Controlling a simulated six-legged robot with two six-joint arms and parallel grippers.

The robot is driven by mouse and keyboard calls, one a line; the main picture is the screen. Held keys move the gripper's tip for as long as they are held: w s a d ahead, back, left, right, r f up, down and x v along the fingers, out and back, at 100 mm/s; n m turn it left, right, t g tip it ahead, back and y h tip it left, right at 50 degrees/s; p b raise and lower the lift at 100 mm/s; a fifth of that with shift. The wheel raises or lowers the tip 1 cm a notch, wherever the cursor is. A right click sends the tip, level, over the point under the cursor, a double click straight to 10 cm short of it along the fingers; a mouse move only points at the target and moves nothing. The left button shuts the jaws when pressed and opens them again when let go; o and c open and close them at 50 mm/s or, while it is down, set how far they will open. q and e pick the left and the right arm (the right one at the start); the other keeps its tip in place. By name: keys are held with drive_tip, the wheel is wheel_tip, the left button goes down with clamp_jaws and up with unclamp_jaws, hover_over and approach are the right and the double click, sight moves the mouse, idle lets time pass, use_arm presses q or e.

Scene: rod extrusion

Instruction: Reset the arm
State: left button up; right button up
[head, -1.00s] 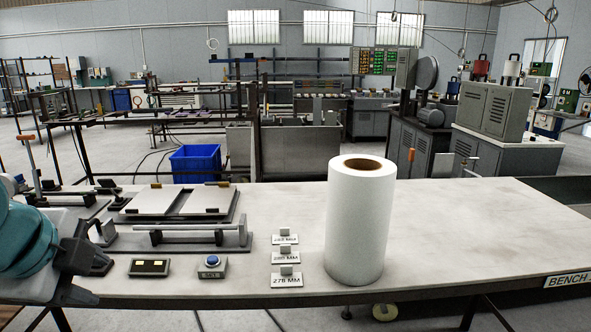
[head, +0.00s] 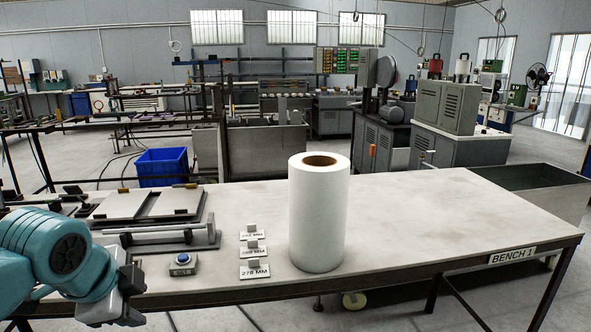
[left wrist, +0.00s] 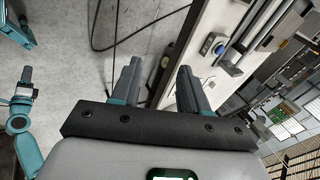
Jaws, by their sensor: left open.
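My left gripper (head: 130,292) is at the lower left of the head view, at the bench's front edge. In the left wrist view its two fingers (left wrist: 157,85) stand apart with nothing between them. They point past the edge of the bench toward the floor and the blue button box. My right gripper does not show in the head view. Another teal arm part of mine shows at the left of the left wrist view, but its jaws are not clear.
The bench (head: 420,215) carries a white roll (head: 319,215), several size tags (head: 254,270), a blue button box (head: 183,264) and a plate fixture (head: 160,237). The bench's right part is clear. A blue bin (head: 161,167) stands behind it.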

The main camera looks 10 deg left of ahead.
use_arm(q)
drive_tip(key=w+d+f+n+g+h+p, duration=0.1)
drive_tip(key=d+f+n+g+h+p, duration=0.15)
drive_tip(key=d+f, duration=0.65)
drive_tip(key=w+d+f+n+g+h+p, duration=0.1)
drive_tip(key=w+d+f+n, duration=0.15)
drive_tip(key=f, duration=1.15)
drive_tip(key=s+d+f+n+p, duration=0.1)
drive_tip(key=s+d+f+n, duration=0.1)
drive_tip(key=s+f, duration=0.3)
drive_tip(key=s+d+f+n+g+h+p, duration=0.1)
drive_tip(key=s+d+f+n, duration=0.2)
drive_tip(key=s+f+n, duration=0.2)
drive_tip(key=s+d+f+n+g+p, duration=0.1)
drive_tip(key=s+d+f+n, duration=0.1)
drive_tip(key=s+f, duration=0.4)
drive_tip(key=shift+s+d+f+n+p, duration=0.2)
drive_tip(key=shift+s+f+n+p, duration=0.2)
drive_tip(key=shift+s+n, duration=0.65)
drive_tip(key=shift+s+m, duration=0.1)
drive_tip(key=shift+m, duration=0.15)
drive_tip(key=shift+a, duration=0.15)
